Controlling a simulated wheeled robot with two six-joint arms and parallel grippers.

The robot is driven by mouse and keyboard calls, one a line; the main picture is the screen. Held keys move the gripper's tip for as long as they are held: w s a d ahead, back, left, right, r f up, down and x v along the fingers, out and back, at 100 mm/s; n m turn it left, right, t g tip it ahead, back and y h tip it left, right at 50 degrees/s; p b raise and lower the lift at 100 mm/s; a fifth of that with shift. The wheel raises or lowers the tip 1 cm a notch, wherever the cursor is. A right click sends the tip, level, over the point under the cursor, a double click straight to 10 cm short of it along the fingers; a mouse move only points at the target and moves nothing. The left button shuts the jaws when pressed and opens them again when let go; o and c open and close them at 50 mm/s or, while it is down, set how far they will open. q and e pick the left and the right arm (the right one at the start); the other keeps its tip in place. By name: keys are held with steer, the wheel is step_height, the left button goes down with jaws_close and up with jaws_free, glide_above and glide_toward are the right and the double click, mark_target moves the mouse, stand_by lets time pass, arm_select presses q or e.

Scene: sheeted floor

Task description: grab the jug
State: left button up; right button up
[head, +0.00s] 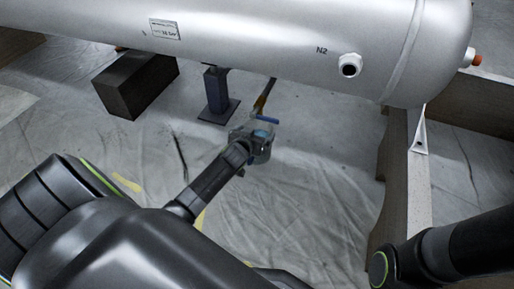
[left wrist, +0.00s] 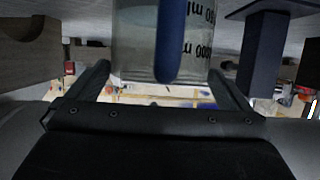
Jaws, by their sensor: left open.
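The jug is clear, with dark ml markings and a blue handle. In the left wrist view the jug (left wrist: 136,45) fills the top middle, its blue handle running down toward the camera. My left gripper (left wrist: 160,85) is open, with one finger on each side of the jug and visible gaps beside it. In the head view the left gripper (head: 255,143) is at the jug (head: 268,120), below the big tank, and partly hides it. My right arm enters at the lower right; its gripper is out of frame.
A large grey tank (head: 250,30) spans the top of the head view. A dark block (head: 137,84) and a blue-grey support (head: 217,92) stand beneath it. Wooden beams (head: 395,180) stand at the right. Sheeted floor (head: 310,200) is clear right of my left gripper.

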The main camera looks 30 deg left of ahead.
arm_select(q)
steer(key=c, duration=1.6)
steer(key=shift+w+r, duration=0.1)
steer(key=shift+r, duration=0.05)
steer(key=shift+c, duration=0.6)
steer(key=shift+r, duration=0.1)
